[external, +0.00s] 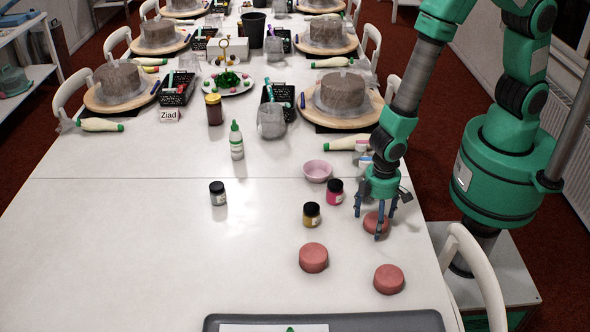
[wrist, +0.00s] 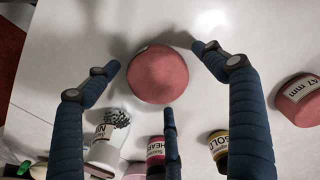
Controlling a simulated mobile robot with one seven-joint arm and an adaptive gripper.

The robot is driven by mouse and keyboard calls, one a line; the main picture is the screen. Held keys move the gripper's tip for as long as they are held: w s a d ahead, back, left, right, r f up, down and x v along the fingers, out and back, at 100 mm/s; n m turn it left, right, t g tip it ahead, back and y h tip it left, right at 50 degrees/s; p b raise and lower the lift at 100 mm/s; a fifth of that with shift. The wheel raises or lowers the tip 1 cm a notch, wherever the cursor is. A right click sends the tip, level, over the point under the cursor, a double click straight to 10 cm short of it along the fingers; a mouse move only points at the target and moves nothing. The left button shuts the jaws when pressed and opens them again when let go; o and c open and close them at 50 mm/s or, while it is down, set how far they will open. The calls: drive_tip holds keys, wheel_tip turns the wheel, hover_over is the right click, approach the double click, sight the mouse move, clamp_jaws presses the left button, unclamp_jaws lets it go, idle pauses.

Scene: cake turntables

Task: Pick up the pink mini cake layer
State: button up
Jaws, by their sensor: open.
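Three round pink mini cake layers lie on the white table in the external view. One layer (external: 371,221) is directly under my gripper (external: 376,222), partly hidden by the fingers. A second layer (external: 313,257) lies to its lower left and a third (external: 388,279) lies below it. In the wrist view, one pink layer (wrist: 158,75) sits in the middle between the three blue fingers of my open gripper (wrist: 159,76). The fingers appear spread around it, with no clear contact. Another pink layer (wrist: 300,100), with a 47 mm label on its side, is at the right edge.
A pink-label jar (external: 335,192), a gold-label jar (external: 311,214) and a pink bowl (external: 317,171) stand left of my gripper. A dark jar (external: 217,193) is farther left. A grey tray (external: 425,320) lies at the front edge. The table's left front is clear.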

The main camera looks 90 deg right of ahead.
drive_tip(key=c, duration=1.2)
drive_tip(key=shift+o, duration=0.2)
drive_tip(key=shift+r, duration=0.65)
drive_tip(key=shift+c, duration=0.6)
drive_tip(key=shift+s+d+r+p, duration=0.1)
drive_tip(key=shift+s+r+p, duration=0.2)
drive_tip(key=shift+r, duration=0.35)
drive_tip(key=shift+s+d+r+p, duration=0.1)
drive_tip(key=shift+s+r+p, duration=0.1)
drive_tip(key=shift+r+p, duration=0.3)
drive_tip(key=s+d, duration=0.1)
drive_tip(key=s, duration=0.3)
drive_tip(key=s+d+r+p, duration=0.1)
drive_tip(key=s+d, duration=0.1)
drive_tip(key=s, duration=0.3)
drive_tip(key=s+d, duration=0.2)
drive_tip(key=s, duration=0.3)
drive_tip(key=shift+d+r, duration=0.2)
